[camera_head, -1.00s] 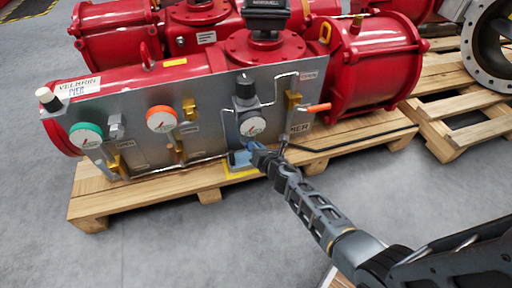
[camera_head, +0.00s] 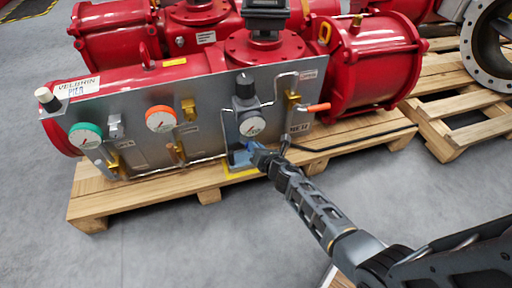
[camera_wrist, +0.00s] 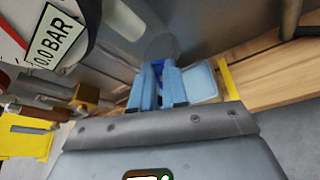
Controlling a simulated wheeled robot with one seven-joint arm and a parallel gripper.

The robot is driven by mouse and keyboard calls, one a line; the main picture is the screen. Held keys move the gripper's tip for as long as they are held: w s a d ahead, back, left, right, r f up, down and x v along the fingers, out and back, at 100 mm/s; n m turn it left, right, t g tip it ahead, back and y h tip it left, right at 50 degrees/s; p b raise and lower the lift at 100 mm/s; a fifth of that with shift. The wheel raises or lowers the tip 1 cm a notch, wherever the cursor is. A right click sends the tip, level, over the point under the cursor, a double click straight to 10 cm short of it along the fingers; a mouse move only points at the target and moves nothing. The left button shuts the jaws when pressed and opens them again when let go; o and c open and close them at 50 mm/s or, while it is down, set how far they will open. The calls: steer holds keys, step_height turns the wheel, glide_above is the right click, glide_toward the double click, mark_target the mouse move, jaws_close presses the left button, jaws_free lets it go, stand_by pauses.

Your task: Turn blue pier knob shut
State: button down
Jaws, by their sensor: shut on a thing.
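My gripper (camera_head: 250,149) reaches the lower front of the grey panel (camera_head: 215,105), just below the gauge with the dark body at its right part. In the wrist view its two light-blue fingers (camera_wrist: 158,90) are closed around a small dark-blue knob (camera_wrist: 158,68). Only a narrow strip of the knob shows between the fingers. In the head view the knob is hidden by my gripper, and its turned angle cannot be told.
The gauge with the dark body (camera_head: 251,126) is close above my gripper. An orange-handled lever (camera_head: 318,107) sticks out to the right. Grey floor in front is clear.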

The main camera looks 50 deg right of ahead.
steer(key=shift+s+d+f+m+t+y+b, duration=0.25)
steer(key=shift+f+m+t+b, duration=0.15)
steer(key=shift+m, duration=0.4)
steer(key=shift+s+d+f+m+t+y+b, duration=0.2)
steer(key=shift+m+t+b, duration=0.15)
steer(key=shift+m+b, duration=0.35)
steer(key=shift+s+d+f+m+t+y+b, duration=0.15)
steer(key=shift+d+f+m+t+y+b, duration=0.15)
steer(key=shift+m, duration=0.6)
steer(key=shift+f+m+t+b, duration=0.25)
steer(key=shift+m+t+b, duration=0.45)
steer(key=shift+m, duration=0.4)
stand_by(0.4)
steer(key=shift+a+f+m+t+b, duration=0.15)
steer(key=shift+m+t+b, duration=0.1)
steer(key=shift+m, duration=0.2)
steer(key=shift+f+m+t+b, duration=0.1)
steer(key=shift+m+b, duration=0.15)
steer(key=shift+m, duration=0.2)
stand_by(3.2)
